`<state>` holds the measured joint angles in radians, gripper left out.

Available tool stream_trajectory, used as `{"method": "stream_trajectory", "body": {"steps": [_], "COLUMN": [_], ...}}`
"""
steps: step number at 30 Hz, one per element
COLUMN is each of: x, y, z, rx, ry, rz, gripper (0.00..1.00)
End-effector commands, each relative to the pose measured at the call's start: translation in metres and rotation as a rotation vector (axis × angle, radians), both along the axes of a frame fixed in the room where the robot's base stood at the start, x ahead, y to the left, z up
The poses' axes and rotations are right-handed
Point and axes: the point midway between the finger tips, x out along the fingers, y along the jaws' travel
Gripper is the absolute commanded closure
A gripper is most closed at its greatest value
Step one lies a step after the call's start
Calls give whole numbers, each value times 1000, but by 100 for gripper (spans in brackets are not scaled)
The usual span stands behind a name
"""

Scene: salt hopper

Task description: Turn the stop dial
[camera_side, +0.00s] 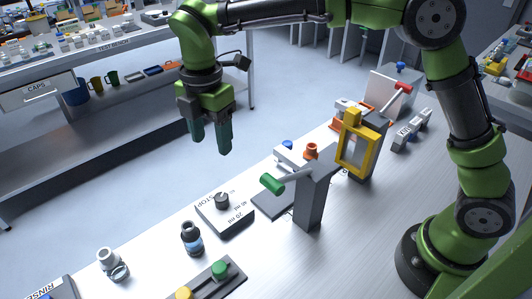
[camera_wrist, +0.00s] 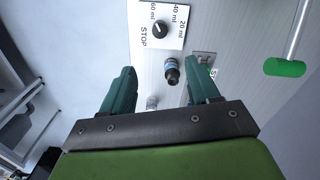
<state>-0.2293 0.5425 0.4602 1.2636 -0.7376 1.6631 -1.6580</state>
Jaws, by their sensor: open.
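The stop dial is a dark round knob (camera_side: 222,199) on a white box (camera_side: 226,217) printed with STOP and ml marks, on the bench. In the wrist view the dial (camera_wrist: 159,30) sits at the top, with its white pointer line towards the upper left, and the box (camera_wrist: 172,44) shows the marks 20, 40 and 60 ml. My gripper (camera_side: 211,146) is open and empty, with its fingers pointing down, well above the bench and apart from the dial. In the wrist view my gripper's fingers (camera_wrist: 160,88) are spread, below the dial in the picture.
A small dark bottle (camera_side: 192,239) stands left of the dial box. A grey post with a green-handled lever (camera_side: 272,184) rises to its right, and a yellow frame (camera_side: 357,145) stands beyond. A tray with green and yellow knobs (camera_side: 205,283) lies in front.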

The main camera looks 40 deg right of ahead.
Motion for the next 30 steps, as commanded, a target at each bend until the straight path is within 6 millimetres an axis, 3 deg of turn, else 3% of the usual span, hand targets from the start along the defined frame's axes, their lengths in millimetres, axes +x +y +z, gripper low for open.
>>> {"method": "stream_trajectory", "body": {"steps": [5,21,30], "x": [0,-1,0], "y": [-1,-1,0], "z": [-21,-135,-165], "rx": [-3,-1,0], "ry": [3,5,0], "rz": [5,3,2], "gripper": [40,40,40]}}
